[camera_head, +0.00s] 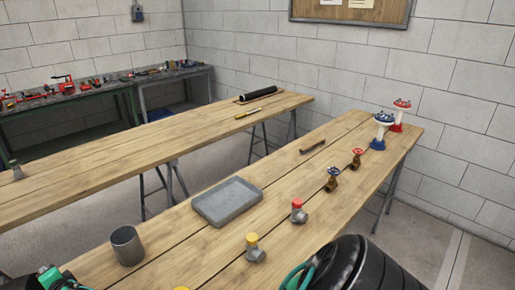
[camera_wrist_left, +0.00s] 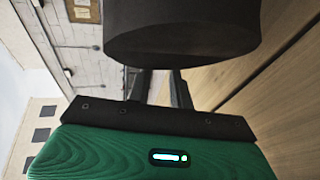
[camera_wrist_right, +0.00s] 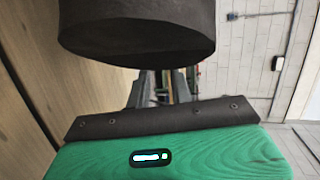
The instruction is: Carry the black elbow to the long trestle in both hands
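A large, glossy black, ribbed, curved body (camera_head: 375,265) fills the bottom right of the head view, cut off by the frame. I cannot tell whether it is the black elbow or part of my right arm. The long trestle (camera_head: 90,165) runs across behind the nearer one. In the left wrist view my left gripper (camera_wrist_left: 162,88) shows two dark fingers; in the right wrist view my right gripper (camera_wrist_right: 162,86) shows two as well.
The near trestle holds a grey cup (camera_head: 127,246), grey tray (camera_head: 228,201), yellow-capped fitting (camera_head: 255,248), red-capped fitting (camera_head: 298,211) and several valves. A black cylinder (camera_head: 258,93) lies at the long trestle's far end. The long trestle's middle is clear.

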